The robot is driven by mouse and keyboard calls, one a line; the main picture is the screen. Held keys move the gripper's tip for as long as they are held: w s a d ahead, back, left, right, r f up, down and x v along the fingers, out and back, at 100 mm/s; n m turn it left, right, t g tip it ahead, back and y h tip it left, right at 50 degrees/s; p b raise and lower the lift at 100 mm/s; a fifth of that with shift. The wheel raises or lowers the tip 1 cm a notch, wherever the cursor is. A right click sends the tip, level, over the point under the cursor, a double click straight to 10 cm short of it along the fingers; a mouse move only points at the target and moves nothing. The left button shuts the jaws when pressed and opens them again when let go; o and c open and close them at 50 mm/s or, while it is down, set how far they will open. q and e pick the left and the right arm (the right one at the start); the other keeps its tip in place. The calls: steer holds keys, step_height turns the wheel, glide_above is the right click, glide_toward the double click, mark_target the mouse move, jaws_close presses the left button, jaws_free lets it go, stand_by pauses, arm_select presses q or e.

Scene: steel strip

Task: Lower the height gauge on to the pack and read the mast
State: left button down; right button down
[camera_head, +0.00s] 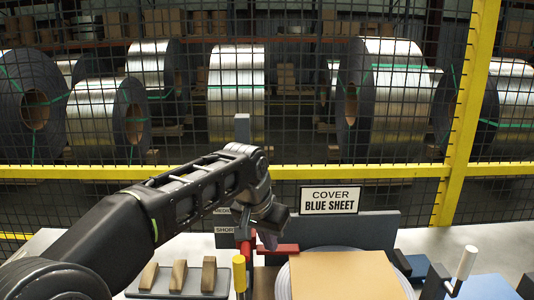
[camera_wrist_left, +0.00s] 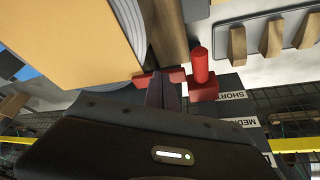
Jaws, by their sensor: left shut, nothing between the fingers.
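The height gauge shows a grey mast top (camera_head: 242,127) behind my left arm and a red arm (camera_head: 275,249) reaching right towards the pack. In the left wrist view the gauge has a red upright knob (camera_wrist_left: 200,65) and a red bar (camera_wrist_left: 147,78). The pack is a grey coil with a tan sheet (camera_head: 345,277) on top; its layered edge (camera_wrist_left: 130,30) shows in the left wrist view. My left gripper (camera_head: 268,238) is shut and empty, its fingers pointing down beside the red parts. I cannot tell whether the red arm touches the pack. My right gripper is not in view.
A grey tray (camera_head: 160,293) with wooden wedges and a yellow-topped post (camera_head: 239,272) stand in front. A "COVER BLUE SHEET" sign (camera_head: 331,200) stands behind the pack. A yellow-framed mesh fence (camera_head: 300,171) closes the back.

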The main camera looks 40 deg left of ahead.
arm_select(q)
step_height(320, 180, up, 5)
steer(key=p, duration=0.3)
stand_by(0.6)
